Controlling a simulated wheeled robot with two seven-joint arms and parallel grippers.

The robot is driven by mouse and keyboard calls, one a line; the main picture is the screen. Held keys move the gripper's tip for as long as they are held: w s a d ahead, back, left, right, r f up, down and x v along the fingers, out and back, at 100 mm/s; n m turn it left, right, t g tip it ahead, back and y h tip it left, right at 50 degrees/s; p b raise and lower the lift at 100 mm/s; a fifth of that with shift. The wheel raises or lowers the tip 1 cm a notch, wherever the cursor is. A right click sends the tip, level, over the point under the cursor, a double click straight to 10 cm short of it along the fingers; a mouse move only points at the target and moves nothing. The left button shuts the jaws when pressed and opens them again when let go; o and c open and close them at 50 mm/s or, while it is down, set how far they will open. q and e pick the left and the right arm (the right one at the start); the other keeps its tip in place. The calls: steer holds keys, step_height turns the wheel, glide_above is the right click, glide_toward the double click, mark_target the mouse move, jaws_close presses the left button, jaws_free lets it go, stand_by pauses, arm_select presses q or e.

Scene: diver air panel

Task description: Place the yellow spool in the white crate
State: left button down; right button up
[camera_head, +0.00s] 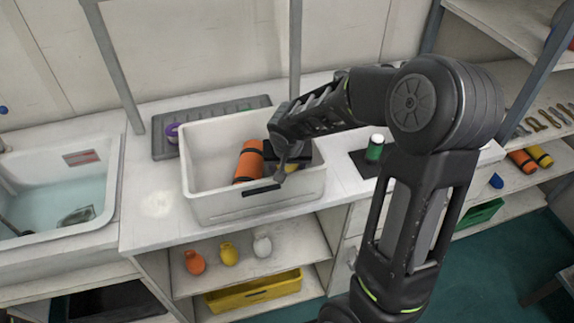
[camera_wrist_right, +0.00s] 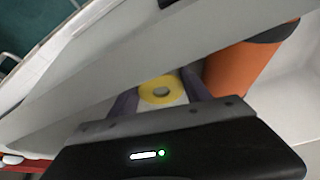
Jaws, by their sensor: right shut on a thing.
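The white crate (camera_head: 215,207) stands on the counter, and its wall crosses the wrist view (camera_wrist_right: 100,85). My right gripper (camera_head: 288,172) reaches into the right part of the crate from above. It is shut on the yellow spool, whose ring shows between the fingers in the wrist view (camera_wrist_right: 146,94). In the head view only a small yellow patch of the spool (camera_head: 292,168) shows; the gripper and arm hide the rest. I cannot tell whether the spool touches the crate floor. My left gripper is not in view.
An orange cylinder with dark ends (camera_head: 249,162) leans inside the crate, beside the spool. A grey mat (camera_head: 162,146) with a purple item (camera_head: 172,131) lies behind. A green bottle (camera_head: 375,150) stands to the right. A sink (camera_head: 60,195) is at left.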

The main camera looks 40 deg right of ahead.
steer(key=shift+f, duration=0.15)
steer(key=o, duration=1.4)
steer(key=shift+o, duration=0.2)
steer(key=shift+r, duration=0.35)
steer(key=v, duration=1.1)
steer(key=shift+r, duration=0.3)
steer(key=shift+a, duration=0.1)
